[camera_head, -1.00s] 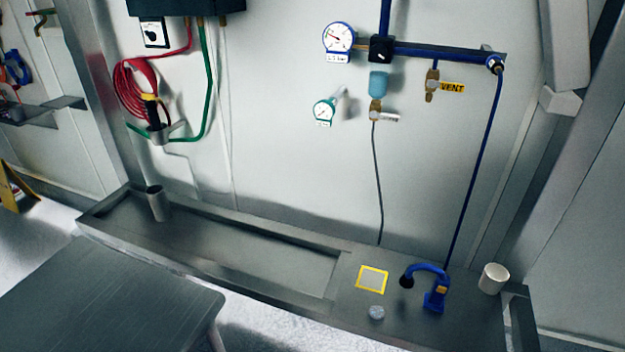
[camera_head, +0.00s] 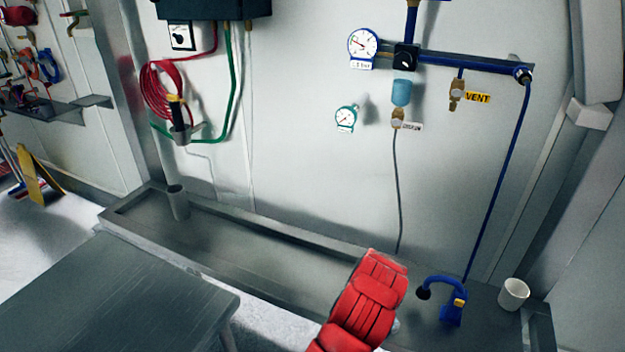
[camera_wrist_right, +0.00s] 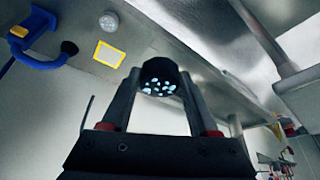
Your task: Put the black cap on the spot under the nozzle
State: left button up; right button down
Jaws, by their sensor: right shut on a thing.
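In the right wrist view, my right gripper (camera_wrist_right: 160,92) is shut on the black cap (camera_wrist_right: 160,66), a dark round piece with pale bluish specks inside. The yellow-framed square spot (camera_wrist_right: 97,53) lies on the bench beyond the cap, apart from it. The blue nozzle (camera_wrist_right: 40,62) with its black tip is beside the spot. In the head view the blue nozzle (camera_head: 445,283) stands on the bench at the right. My red right arm hides the spot, the cap and the gripper there. My left gripper is not in view.
A small pale round disc (camera_wrist_right: 109,20) lies on the bench near the spot. A white cup (camera_head: 513,294) stands right of the nozzle. A metal cup (camera_head: 177,203) stands at the left of the long tray (camera_head: 240,255). A blue hose (camera_head: 496,175) runs down to the nozzle.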

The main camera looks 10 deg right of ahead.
aim_at(419, 306)
jog(key=i+l+z, duration=0.25)
jog(key=i, duration=0.2)
jog(key=i+l+z, duration=0.25)
jog(key=i, duration=0.2)
